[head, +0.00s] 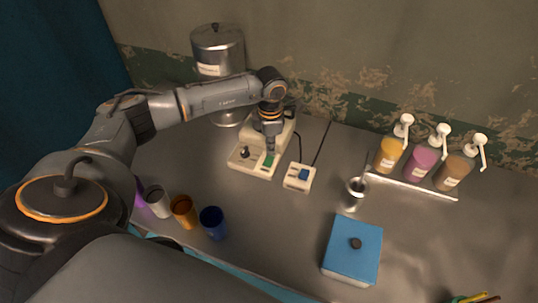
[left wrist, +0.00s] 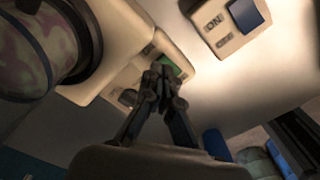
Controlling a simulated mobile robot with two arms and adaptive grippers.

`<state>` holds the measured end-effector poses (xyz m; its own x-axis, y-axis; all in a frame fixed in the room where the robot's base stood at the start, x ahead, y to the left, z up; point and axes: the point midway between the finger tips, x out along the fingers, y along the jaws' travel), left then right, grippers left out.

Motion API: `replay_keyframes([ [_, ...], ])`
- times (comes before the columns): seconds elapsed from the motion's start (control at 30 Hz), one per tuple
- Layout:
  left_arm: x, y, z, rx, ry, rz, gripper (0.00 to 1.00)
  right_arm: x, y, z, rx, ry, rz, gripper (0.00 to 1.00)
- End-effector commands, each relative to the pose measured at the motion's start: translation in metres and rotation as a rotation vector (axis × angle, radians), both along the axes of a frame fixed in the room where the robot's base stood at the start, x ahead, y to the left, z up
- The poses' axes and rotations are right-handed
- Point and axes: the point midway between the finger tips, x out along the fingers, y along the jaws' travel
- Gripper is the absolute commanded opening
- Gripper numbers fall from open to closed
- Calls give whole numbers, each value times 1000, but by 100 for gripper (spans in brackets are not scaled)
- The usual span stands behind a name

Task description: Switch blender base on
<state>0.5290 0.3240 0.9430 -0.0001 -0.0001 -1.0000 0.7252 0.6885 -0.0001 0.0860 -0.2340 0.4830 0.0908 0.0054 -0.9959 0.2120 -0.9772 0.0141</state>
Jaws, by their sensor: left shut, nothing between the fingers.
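The cream blender base (head: 240,163) stands on the metal counter near the wall, with a green switch (head: 268,160) and a dark knob (head: 245,153) on its front. My left gripper (head: 270,151) points down over the front of the base, right at the green switch. In the left wrist view its fingers (left wrist: 160,76) are shut and empty, and they partly cover the green switch (left wrist: 172,65). I cannot tell whether the fingertips touch the switch or which way it is set. My right gripper is not in view.
A cream box with a blue switch (head: 303,174) and an ON label lies just right of the base. A metal canister (head: 218,50) stands behind. Cups (head: 213,222) line the front left. A metal cup, blue-lidded box (head: 352,257) and pump bottles (head: 422,163) are right.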

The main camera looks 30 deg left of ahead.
Motion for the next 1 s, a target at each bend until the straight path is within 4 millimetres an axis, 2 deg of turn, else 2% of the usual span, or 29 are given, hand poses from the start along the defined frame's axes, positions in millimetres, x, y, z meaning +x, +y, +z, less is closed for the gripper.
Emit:
replay_keyframes([
  [1.0,0,0,-14,0,0,0,0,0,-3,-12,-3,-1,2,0],
])
